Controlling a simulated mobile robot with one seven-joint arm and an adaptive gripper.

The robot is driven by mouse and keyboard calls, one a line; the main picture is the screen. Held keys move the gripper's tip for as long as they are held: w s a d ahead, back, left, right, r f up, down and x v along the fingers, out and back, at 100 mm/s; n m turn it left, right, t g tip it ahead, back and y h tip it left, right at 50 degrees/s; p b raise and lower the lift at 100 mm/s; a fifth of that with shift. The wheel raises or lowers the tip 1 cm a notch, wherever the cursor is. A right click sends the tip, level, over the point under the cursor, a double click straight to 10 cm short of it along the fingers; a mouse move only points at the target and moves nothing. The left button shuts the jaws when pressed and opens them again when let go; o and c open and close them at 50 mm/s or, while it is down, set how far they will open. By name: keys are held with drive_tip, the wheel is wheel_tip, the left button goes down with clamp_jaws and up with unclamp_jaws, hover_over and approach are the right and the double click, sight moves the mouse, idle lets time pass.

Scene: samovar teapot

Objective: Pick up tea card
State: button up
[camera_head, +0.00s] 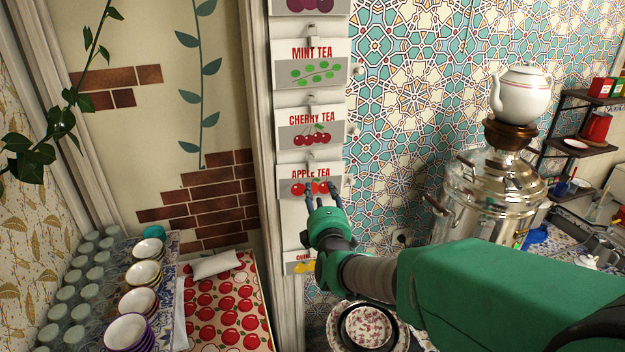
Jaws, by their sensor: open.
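Several tea cards hang in a column on the wall post. The mint tea card (311,64) is high, with the cherry tea card (311,130) below it. The apple tea card (296,175) is under that, and a partly hidden card (297,262) with yellow fruit is lowest. A further card (309,5) is cut off at the top. My gripper (321,190) is open in front of the apple tea card, its dark fingers spread on either side of the printed apples. I cannot tell whether the fingers touch the card. My gripper hides the card's lower part.
A samovar (490,195) with a white teapot (522,95) on top stands at the right, beside dark shelves (578,146). Patterned bowls (368,325) are below my arm. Stacked bowls (140,300) and green cups (60,310) stand at the lower left.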

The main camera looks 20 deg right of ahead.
drive_tip(key=shift+d, duration=0.1)
drive_tip(key=d+y+b, duration=0.1)
drive_tip(key=b, duration=0.1)
drive_tip(key=shift+d+r+n+y+b, duration=0.1)
drive_tip(key=shift+d+n+y+b, duration=0.2)
drive_tip(key=shift+n+b, duration=0.1)
drive_tip(key=shift+s, duration=0.1)
idle(0.7)
drive_tip(key=p, duration=0.1)
approach(314, 168)
drive_tip(key=shift+w+d+f, duration=0.1)
drive_tip(key=shift+w+d, duration=0.05)
drive_tip(key=shift+w, duration=0.85)
drive_tip(key=shift+w+d+f, duration=0.1)
drive_tip(key=shift+w+f, duration=0.05)
drive_tip(key=shift+w, duration=0.85)
drive_tip(key=shift+w, duration=0.1)
drive_tip(key=shift+w+d+p, duration=0.2)
drive_tip(key=shift+w+p, duration=0.5)
drive_tip(key=shift+w, duration=1.8)
